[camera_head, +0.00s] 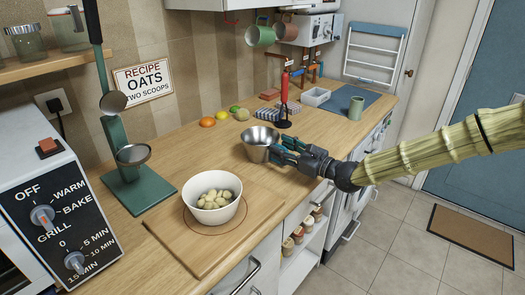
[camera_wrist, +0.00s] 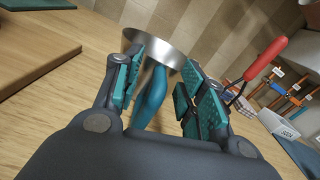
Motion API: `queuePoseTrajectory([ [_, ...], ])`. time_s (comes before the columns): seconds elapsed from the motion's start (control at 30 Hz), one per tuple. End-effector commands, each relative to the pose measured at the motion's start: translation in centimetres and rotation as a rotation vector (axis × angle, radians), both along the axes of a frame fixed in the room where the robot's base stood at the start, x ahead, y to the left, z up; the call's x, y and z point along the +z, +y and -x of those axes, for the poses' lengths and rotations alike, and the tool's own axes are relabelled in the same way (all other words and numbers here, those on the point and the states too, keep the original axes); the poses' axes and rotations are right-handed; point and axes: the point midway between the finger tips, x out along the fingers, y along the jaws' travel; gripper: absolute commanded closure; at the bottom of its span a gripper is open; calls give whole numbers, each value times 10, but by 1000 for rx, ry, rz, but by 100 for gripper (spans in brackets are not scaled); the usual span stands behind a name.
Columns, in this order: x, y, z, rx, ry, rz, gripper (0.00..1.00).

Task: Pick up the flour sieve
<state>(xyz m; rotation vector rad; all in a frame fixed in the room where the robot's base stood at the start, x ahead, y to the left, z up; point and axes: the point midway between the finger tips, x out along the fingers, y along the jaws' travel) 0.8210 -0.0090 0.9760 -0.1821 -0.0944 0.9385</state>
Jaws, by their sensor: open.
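The flour sieve appears to be the metal cup (camera_head: 258,139) on the wooden worktop; its shiny round body also shows in the wrist view (camera_wrist: 158,42). A teal handle (camera_wrist: 151,100) runs from it toward my palm. My gripper (camera_head: 284,151) is beside the cup on its right in the head view. In the wrist view my gripper (camera_wrist: 164,72) is open, with the handle between its fingers. No clear grip on the handle shows. The cup's inside is mostly hidden.
A white bowl of pale lumps (camera_head: 213,202) stands on a board at the front. A green stand (camera_head: 123,165) with a hung ladle and round strainer is at left. Fruit (camera_head: 208,122), a red-handled tool (camera_head: 284,86), a white tray (camera_head: 315,96) and a green mug (camera_head: 356,105) lie beyond.

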Motion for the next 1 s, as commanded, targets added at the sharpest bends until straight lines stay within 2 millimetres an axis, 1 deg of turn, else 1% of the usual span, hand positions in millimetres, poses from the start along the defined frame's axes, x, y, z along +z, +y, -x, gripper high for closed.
queuePoseTrajectory([
  [0.17, 0, 1, 0, 1, 0, 0, 59],
  [0.3, 0, 0, 0, 1, 0, 0, 85],
  [0.4, 0, 0, 0, 1, 0, 0, 100],
  [0.83, -1, 0, 0, 0, 1, 2, 100],
  [1.0, 5, 0, 0, 0, 0, 0, 100],
])
